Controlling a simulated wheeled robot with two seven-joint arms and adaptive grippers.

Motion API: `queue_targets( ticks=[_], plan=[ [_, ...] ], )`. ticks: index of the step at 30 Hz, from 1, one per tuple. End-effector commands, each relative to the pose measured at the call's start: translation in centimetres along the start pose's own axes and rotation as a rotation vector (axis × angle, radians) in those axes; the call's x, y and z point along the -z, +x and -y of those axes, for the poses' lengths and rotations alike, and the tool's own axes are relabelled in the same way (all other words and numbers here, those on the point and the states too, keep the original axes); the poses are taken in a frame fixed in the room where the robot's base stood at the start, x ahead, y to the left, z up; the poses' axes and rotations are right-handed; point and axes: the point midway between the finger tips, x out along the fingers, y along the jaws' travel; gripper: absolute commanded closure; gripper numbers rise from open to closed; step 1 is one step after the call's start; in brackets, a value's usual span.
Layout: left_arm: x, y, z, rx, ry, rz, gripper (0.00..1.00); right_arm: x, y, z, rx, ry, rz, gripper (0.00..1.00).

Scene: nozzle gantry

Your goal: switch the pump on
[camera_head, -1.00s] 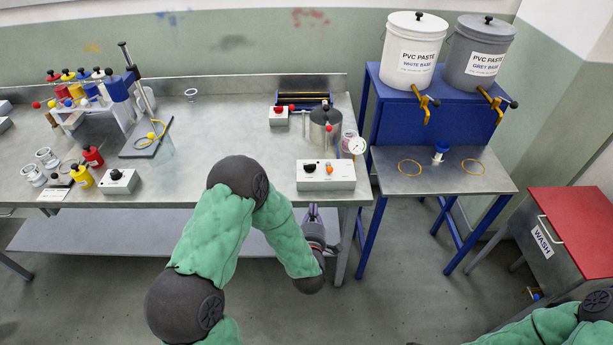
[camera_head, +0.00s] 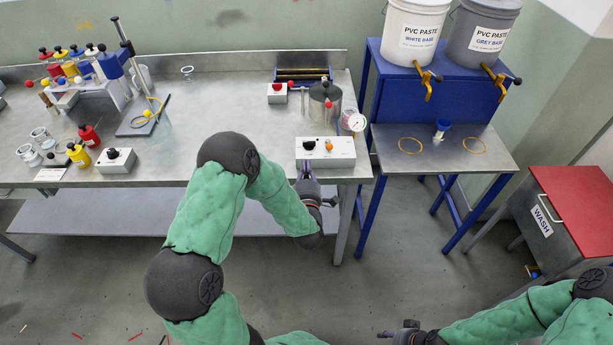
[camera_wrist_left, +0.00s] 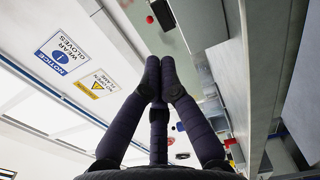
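The white control box (camera_head: 340,158) stands at the front right corner of the steel bench, with a black knob (camera_head: 309,145) and an orange knob (camera_head: 329,146). Beside it are a metal pot (camera_head: 322,100) and a round gauge (camera_head: 357,122). My left gripper (camera_head: 305,168) is at the box's front edge, below the black knob in the head view; I cannot tell whether it touches. In the left wrist view its dark fingers (camera_wrist_left: 159,65) meet at the tips with nothing seen between them. My right gripper (camera_head: 408,325) is low at the bottom, its fingers unclear.
A small box with a red button (camera_head: 277,93) sits behind the control box. Another box with a black knob (camera_head: 115,161) and bottles stand at the left. A blue stand (camera_head: 440,100) with paste buckets is right of the bench. Middle bench is clear.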

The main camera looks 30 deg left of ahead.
Motion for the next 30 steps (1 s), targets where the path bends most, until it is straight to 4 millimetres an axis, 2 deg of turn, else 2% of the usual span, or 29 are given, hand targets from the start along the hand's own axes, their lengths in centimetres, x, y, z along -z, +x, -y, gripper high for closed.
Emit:
queue_targets(
  ticks=[6,15,30],
  plan=[
    [0.0,4.2,0.1,-0.002,0.000,-0.001,1.00,0.0,0.8,-0.3,0.000,0.000,0.000,0.53],
    [0.0,7.8,0.1,0.000,0.000,0.001,1.00,0.1,1.5,-0.5,0.000,0.000,0.000,0.53],
    [0.0,8.4,0.0,0.001,0.000,0.001,1.00,0.1,1.6,-0.6,0.000,0.000,0.000,0.53]
  ],
)
